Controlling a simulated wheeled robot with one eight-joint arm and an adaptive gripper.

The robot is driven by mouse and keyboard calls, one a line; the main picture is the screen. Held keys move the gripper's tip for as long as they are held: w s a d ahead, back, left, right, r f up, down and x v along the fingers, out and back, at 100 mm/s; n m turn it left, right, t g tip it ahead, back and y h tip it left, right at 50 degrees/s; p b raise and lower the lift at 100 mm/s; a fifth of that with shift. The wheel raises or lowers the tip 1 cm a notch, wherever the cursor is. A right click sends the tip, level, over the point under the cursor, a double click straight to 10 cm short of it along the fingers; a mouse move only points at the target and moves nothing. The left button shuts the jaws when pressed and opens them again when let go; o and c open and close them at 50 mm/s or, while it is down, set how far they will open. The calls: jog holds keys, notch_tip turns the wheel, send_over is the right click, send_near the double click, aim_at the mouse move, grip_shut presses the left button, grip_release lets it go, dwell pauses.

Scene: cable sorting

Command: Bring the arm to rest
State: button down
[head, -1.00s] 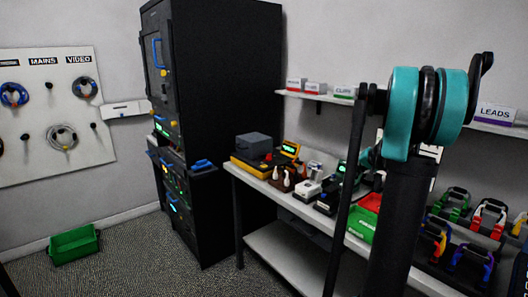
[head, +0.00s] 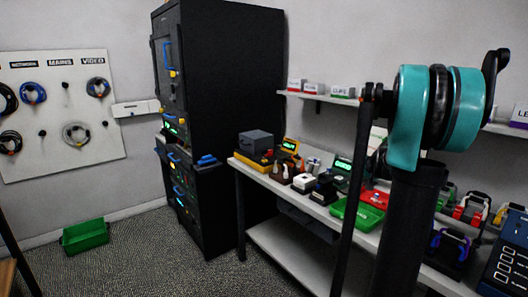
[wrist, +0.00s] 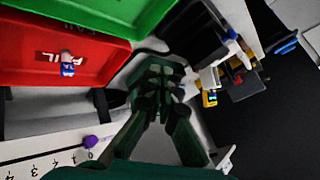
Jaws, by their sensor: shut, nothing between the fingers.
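My gripper (wrist: 160,85) shows in the wrist view with its dark green fingers together and nothing between them. It hangs above the bench, beside a red tray (wrist: 30,55) marked FAIL and a green tray (wrist: 150,12). A small blue and pink piece (wrist: 67,64) lies in the red tray. In the head view my teal and black arm joint (head: 436,115) stands at the right above a dark link. My gripper cannot be made out there.
The bench (head: 265,180) holds testers, a green tray (head: 358,214) and a red tray (head: 376,197). A black cabinet (head: 235,80) stands left of it. A green bin (head: 86,236) sits on the floor under the cable board (head: 60,150). Carpet between is clear.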

jog(key=s+a+f+n+g, duration=0.1)
jog(key=s+a+f, duration=0.4)
jog(key=s, duration=0.6)
jog(key=s+a+f+n+g+h, duration=0.1)
jog(key=s+a+f, duration=0.4)
jog(key=s, duration=0.6)
jog(key=s+a+f+n+g+h, duration=0.1)
jog(key=s+a+f, duration=0.4)
jog(key=s, duration=0.7)
jog(key=a+n+g, duration=0.1)
jog(key=a+n, duration=0.1)
jog(key=shift+f+n, duration=0.15)
jog(key=shift+n, duration=0.15)
